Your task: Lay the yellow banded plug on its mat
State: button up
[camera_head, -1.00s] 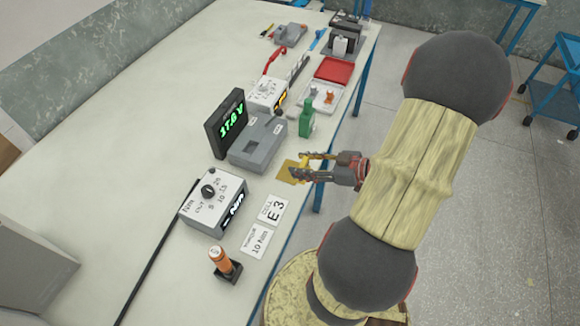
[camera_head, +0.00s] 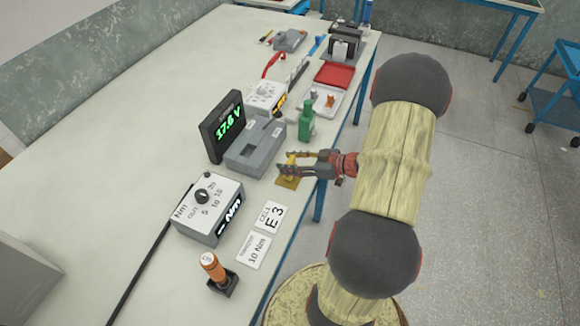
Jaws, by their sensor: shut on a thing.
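The yellow plug (camera_head: 291,160) is between the fingers of my gripper (camera_head: 293,164), which is shut on it. Its bands are too small to make out. The plug is over the small yellow-brown mat (camera_head: 287,184), near the table's right edge. The near part of the mat shows, and the fingers hide part of the rest. I cannot tell whether the plug touches the mat.
A grey tester block (camera_head: 252,150) and a green bottle (camera_head: 306,122) stand close beyond the gripper. White cards (camera_head: 271,217) lie nearer, beside a torque unit (camera_head: 209,208) and an orange-handled tool (camera_head: 213,266) in a black holder. The table's left side is clear.

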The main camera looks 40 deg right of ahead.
jog(key=shift+f, duration=0.5)
jog(key=shift+r, duration=0.1)
jog(key=o, duration=1.2)
